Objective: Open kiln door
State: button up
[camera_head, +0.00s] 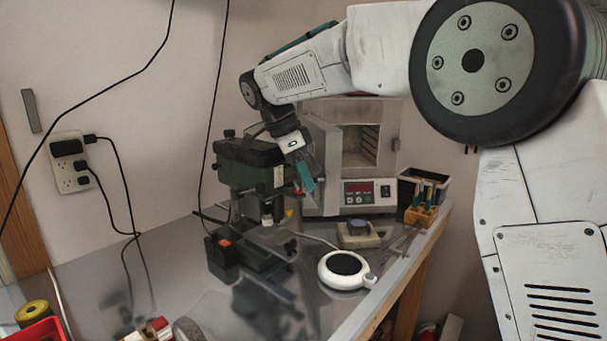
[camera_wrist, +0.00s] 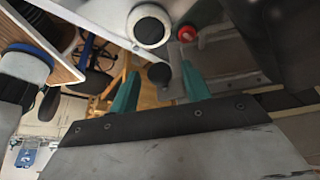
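The kiln (camera_head: 372,192) stands at the back of the bench, with a red display and buttons on its lower front. Its chamber (camera_head: 362,143) is visible and shows ledges on the inner wall. A pale panel that looks like the kiln door (camera_head: 325,160) stands swung out on the left side of the opening. My gripper (camera_head: 304,176) is beside that panel, on its left, in front of the drill press; I cannot tell whether it touches. In the wrist view the teal fingers of my gripper (camera_wrist: 159,87) are apart with nothing seen held between them. The door handle is not clearly visible.
A dark drill press (camera_head: 250,165) stands close left of my gripper. A white round device (camera_head: 345,270), a small dish-topped block (camera_head: 358,233) and a tool holder (camera_head: 422,212) sit along the right edge. Black cables hang on the wall. Bare bench shows at left.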

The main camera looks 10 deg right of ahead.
jog(key=v, duration=0.7)
jog(key=shift+a+r, duration=0.2)
jog(key=shift+r, duration=0.1)
notch_tip(320, 180, down, 5)
jog(key=s+n, duration=0.1)
jog(key=n, duration=0.6)
jog(key=s+d+f+n+y, duration=0.1)
jog(key=s+d+f+n, duration=0.2)
jog(key=s+d, duration=0.4)
jog(key=s+d+f+n+y, duration=0.2)
jog(key=s+d, duration=0.6)
jog(key=s, duration=1)
jog(key=s+d+f+n+y, duration=0.1)
jog(key=s+d+f+n, duration=0.3)
jog(key=s+d, duration=0.3)
jog(key=s+f, duration=0.1)
jog(key=s, duration=0.4)
jog(key=shift+s+d+f+n+t, duration=0.2)
jog(key=shift+d+f+n+t, duration=0.15)
jog(key=shift+n+t, duration=0.05)
